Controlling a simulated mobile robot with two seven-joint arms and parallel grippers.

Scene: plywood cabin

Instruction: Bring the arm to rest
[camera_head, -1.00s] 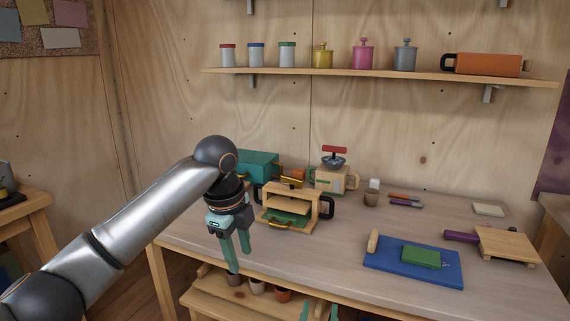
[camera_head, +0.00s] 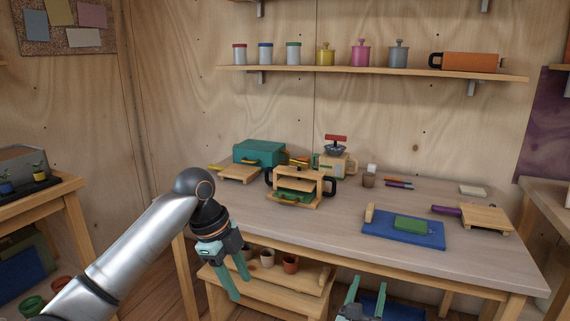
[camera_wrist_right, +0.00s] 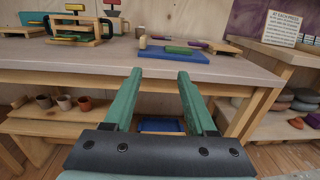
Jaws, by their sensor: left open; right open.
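My left gripper (camera_head: 232,286) hangs at the end of the silver arm in the head view, in front of the workbench's (camera_head: 330,236) left front edge. Its teal fingers point down, apart and empty. My right gripper (camera_head: 362,296) shows at the bottom of the head view, below the bench's front edge. In the right wrist view its two teal fingers (camera_wrist_right: 160,78) are spread with nothing between them, facing the bench's front edge. Neither gripper touches anything that I can see.
On the bench stand a wooden press (camera_head: 300,184), a teal box (camera_head: 259,153), a blue board (camera_head: 382,230) with a green block (camera_head: 412,224), and a wooden board (camera_head: 484,219). Pots (camera_head: 290,264) stand on a low shelf under the bench. A wall shelf (camera_head: 370,71) holds jars.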

